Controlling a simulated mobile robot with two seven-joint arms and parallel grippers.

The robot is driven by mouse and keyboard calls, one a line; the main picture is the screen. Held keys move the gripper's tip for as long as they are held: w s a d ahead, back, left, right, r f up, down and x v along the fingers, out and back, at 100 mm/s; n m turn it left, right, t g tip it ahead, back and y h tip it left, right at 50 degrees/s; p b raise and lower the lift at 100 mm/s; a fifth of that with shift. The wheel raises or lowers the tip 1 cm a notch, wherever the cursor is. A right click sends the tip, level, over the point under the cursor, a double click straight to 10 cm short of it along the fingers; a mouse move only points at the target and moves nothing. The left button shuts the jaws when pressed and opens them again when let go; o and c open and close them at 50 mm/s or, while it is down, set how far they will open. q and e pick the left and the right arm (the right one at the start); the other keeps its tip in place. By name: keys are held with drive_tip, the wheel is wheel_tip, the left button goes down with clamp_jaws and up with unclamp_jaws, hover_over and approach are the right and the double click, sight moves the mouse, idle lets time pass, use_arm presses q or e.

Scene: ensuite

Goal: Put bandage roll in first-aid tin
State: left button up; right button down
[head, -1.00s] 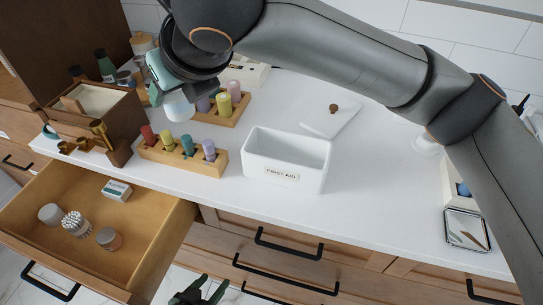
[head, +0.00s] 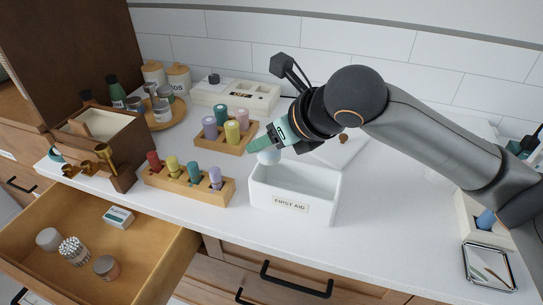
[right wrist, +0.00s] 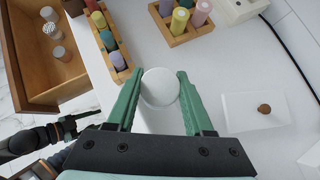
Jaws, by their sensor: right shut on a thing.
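The white bandage roll (head: 268,157) is held in my right gripper (head: 262,146) at the back left corner of the first-aid tin (head: 318,207). The right wrist view shows the roll (right wrist: 160,87) between the two green fingers (right wrist: 160,90), which are shut on it. The tin is a white open box labelled FIRST AID, upright on the counter. I cannot tell whether the roll is above the rim or just behind it. My left gripper (right wrist: 83,122) shows only partly at the left of the right wrist view, its jaws unclear.
The tin's lid (head: 338,150) with a brown knob lies behind the tin. Wooden holders (head: 190,187) (head: 226,136) with coloured rolls stand to its left. An open drawer (head: 95,245) holds jars and a small box.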

sight(272, 156)
drive_tip(key=f, duration=0.1)
drive_tip(key=f+b, duration=0.1)
drive_tip(key=f, duration=0.1)
drive_tip(key=shift+w+d+f, duration=0.1)
drive_tip(key=shift+d+f, duration=0.15)
drive_tip(key=shift+d, duration=0.1)
drive_tip(key=shift+f, duration=0.25)
drive_tip(key=shift+r, duration=0.1)
